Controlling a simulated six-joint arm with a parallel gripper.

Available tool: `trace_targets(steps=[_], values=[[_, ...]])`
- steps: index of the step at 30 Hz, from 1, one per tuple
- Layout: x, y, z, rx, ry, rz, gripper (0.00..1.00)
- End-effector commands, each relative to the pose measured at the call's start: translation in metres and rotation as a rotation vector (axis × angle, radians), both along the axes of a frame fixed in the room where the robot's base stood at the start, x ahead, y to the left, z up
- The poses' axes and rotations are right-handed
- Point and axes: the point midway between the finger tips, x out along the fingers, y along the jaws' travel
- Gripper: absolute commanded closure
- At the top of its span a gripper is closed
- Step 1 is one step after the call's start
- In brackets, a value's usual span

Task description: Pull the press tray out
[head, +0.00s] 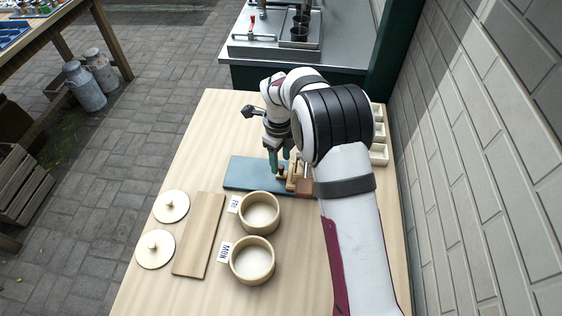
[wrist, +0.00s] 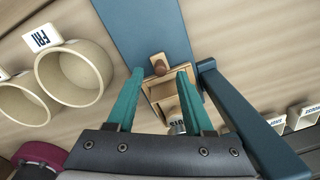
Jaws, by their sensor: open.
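The press tray (wrist: 178,88) is a small light-wood tray with a round brown knob (wrist: 158,62) on its front; in the wrist view it lies between my fingers. In the head view only part of it (head: 291,178) shows beside my gripper. My gripper (wrist: 160,73) is open, with one teal finger on each side of the knob and tray front, apart from the knob. In the head view my gripper (head: 279,160) points down over the blue board (head: 240,173). A small pale labelled piece (wrist: 177,127) shows at the tray's near end, partly hidden by my gripper.
A blue bar (wrist: 240,115) stands close right of my fingers in the wrist view. Two round wooden bowls (head: 262,230) with labels, two lids (head: 156,248) and a plank (head: 199,235) lie on the table. Small pale boxes (head: 378,154) stand by the wall.

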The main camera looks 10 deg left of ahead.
Motion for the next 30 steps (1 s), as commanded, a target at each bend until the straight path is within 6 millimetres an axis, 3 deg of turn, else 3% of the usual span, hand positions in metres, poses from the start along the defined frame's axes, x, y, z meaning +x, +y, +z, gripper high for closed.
trace_targets(steps=[6, 14, 15, 24, 30], values=[[0.001, 0.000, -0.023, 0.000, 0.001, 0.000, 0.48], [0.001, -0.001, -0.025, 0.001, 0.000, 0.000, 0.48], [0.001, -0.001, -0.025, 0.001, 0.000, 0.000, 0.50], [0.001, -0.001, -0.024, 0.001, 0.000, 0.000, 1.00], [0.001, -0.001, -0.024, 0.001, 0.000, 0.001, 1.00]])
